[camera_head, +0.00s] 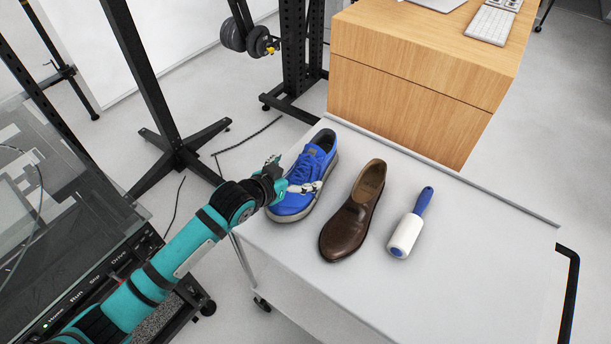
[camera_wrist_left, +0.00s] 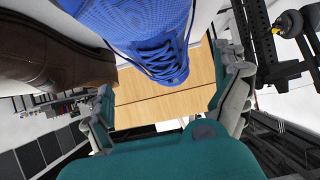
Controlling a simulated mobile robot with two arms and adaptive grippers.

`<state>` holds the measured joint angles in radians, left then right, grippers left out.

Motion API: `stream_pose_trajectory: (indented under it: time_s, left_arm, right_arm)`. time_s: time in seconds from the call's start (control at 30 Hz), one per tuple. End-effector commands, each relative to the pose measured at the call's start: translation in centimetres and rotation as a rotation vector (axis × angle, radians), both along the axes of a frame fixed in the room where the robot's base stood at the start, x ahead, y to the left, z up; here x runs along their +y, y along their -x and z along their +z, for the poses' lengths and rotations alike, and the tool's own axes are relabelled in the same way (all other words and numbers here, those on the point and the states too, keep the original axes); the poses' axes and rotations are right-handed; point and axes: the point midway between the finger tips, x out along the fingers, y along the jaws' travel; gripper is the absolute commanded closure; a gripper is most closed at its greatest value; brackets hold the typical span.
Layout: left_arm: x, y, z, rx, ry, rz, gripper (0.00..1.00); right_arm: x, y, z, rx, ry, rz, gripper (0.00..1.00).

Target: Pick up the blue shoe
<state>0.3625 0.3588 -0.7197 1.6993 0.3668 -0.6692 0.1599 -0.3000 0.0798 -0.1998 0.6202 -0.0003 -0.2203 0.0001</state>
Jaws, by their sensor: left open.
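The blue shoe (camera_head: 314,158) with blue laces and a pale sole stands upright on the white table (camera_head: 440,290), at its left edge. My left gripper (camera_head: 304,184) comes in from the left at the shoe's near end, its fingers overlapping the shoe in the head view. In the left wrist view the blue shoe (camera_wrist_left: 140,28) fills the top middle. There my left gripper (camera_wrist_left: 170,100) shows its two fingers wide apart, with no object held between them. Whether a finger touches the shoe I cannot tell. My right gripper is not in view.
A brown leather shoe (camera_head: 354,214) stands just right of the blue one. A lint roller (camera_head: 408,230) with a blue handle lies further right. A wooden cabinet (camera_head: 420,75) stands behind the table. Black rack posts (camera_head: 150,75) rise at the left. The table's front right is clear.

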Motion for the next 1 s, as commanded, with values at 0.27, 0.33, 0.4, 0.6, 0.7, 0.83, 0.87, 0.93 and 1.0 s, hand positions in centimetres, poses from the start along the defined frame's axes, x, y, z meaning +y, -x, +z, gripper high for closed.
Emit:
stream_pose_trajectory:
  time_s: [0.27, 0.33, 0.4, 0.6, 0.7, 0.83, 0.87, 0.93, 1.0]
  left_arm:
    - [-1.2, -2.1, -1.5, 0.002, -0.001, 0.001, 0.02]
    - [-1.7, -2.7, -2.0, 0.001, -0.001, 0.001, 0.02]
    - [-2.1, -3.2, -2.4, 0.001, -0.001, 0.0, 0.02]
    - [-2.4, -3.7, -2.8, -0.001, -0.001, 0.0, 0.02]
    - [-2.4, -3.7, -2.8, -0.001, -0.001, 0.0, 0.02]
    - [-2.4, -3.7, -2.8, -0.001, -0.001, 0.0, 0.11]
    - [-2.4, -3.7, -2.8, -0.001, -0.001, 0.0, 0.15]
    - [-2.4, -3.7, -2.8, 0.0, 0.0, 0.001, 0.24]
    - [-2.4, -3.6, -2.8, 0.0, 0.0, 0.001, 0.33]
  right_arm:
    - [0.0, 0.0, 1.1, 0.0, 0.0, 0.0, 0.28]
    - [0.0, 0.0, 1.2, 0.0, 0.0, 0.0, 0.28]
    - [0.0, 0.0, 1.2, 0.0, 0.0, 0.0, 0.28]
    - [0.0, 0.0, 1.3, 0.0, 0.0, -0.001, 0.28]
    - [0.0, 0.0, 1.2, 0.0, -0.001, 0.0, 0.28]
    - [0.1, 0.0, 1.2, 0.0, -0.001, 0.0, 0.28]
    - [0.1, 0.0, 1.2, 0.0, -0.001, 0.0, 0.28]
    - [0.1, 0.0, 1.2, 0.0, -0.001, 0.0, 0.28]
    - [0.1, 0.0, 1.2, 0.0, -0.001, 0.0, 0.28]
